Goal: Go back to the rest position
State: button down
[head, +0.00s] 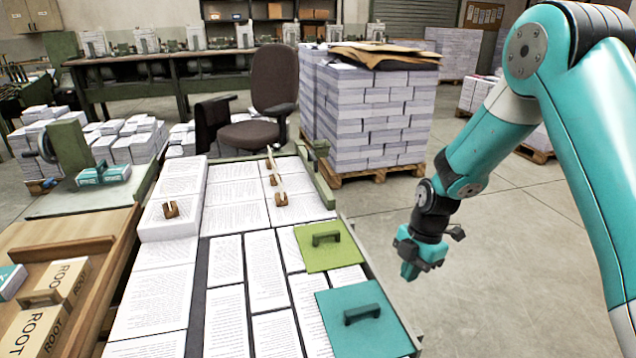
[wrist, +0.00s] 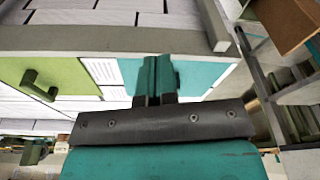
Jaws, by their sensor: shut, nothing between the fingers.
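My gripper (head: 410,272) is shut and empty in the head view. It hangs at the end of my teal arm, to the right of the table's right edge. The closed fingers also show in the wrist view (wrist: 157,78). In the wrist view they overlap the teal plate (wrist: 205,77) behind them. In the head view the teal plate (head: 342,342) lies at the table's front right, with a dark teal handle. A green plate (head: 318,259) with a green handle lies behind it.
Printed sheets (head: 228,318) lie in rows on the table, with small wooden clips (head: 281,199) on some. A wooden tray (head: 112,262) with ROOT blocks (head: 33,332) is at left. A chair (head: 273,90) and a paper pallet (head: 370,120) stand behind. The floor (head: 510,240) at right is clear.

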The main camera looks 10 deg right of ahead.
jog(key=s+a+r+m+y+p, duration=0.1)
jog(key=s+a+r+m+p, duration=0.2)
jog(key=r, duration=0.6)
jog(key=s+a+r+m+p, duration=0.25)
jog(key=s+a+r, duration=0.2)
jog(key=r, duration=0.45)
jog(key=s+a+r+m+p, duration=0.1)
jog(key=s+a+r+m, duration=0.1)
jog(key=s+r+m, duration=0.1)
jog(key=s+a+r+m+y+p, duration=0.1)
jog(key=s+a+r+m, duration=0.1)
jog(key=s+r, duration=0.4)
jog(key=s+a+r+m+p, duration=0.1)
jog(key=s+a+r+m, duration=0.1)
jog(key=s+r+m, duration=0.2)
jog(key=s+r, duration=0.1)
jog(key=s, duration=0.2)
jog(key=shift+s+a+m+t+p, duration=0.25)
jog(key=shift+s+m+t+p, duration=0.05)
jog(key=shift+m+p, duration=0.05)
